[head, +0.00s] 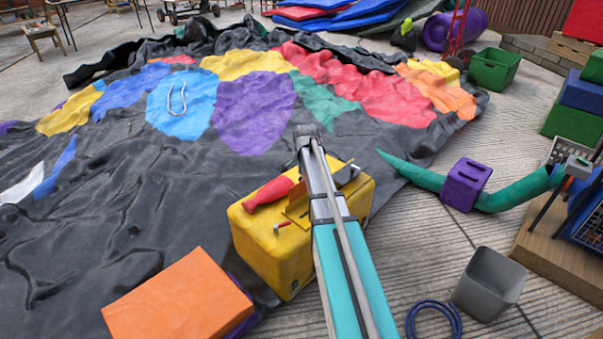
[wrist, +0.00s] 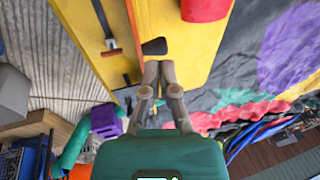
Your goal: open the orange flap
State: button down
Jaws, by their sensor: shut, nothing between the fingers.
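The deflated castle (head: 60,240) spreads behind and left. A green tube (head: 425,180) with a purple block (head: 465,185), a grey bin (head: 490,280) and a blue coil (head: 433,318) are right.

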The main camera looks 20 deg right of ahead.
jog(key=shift+b+x, duration=0.85)
jog(key=shift+x, duration=0.3)
jog(key=shift+w+a+f, duration=0.15)
jog(key=shift+w, duration=0.25)
jog(key=shift+w+a+f, duration=0.1)
jog(key=shift+w+a, duration=0.1)
jog(key=shift+w, duration=0.2)
jog(key=shift+s, duration=0.15)
jog(key=shift+s+d+r, duration=0.15)
jog(key=shift+s+d, duration=0.1)
jog(key=shift+s, duration=0.35)
jog(key=shift+r, duration=0.15)
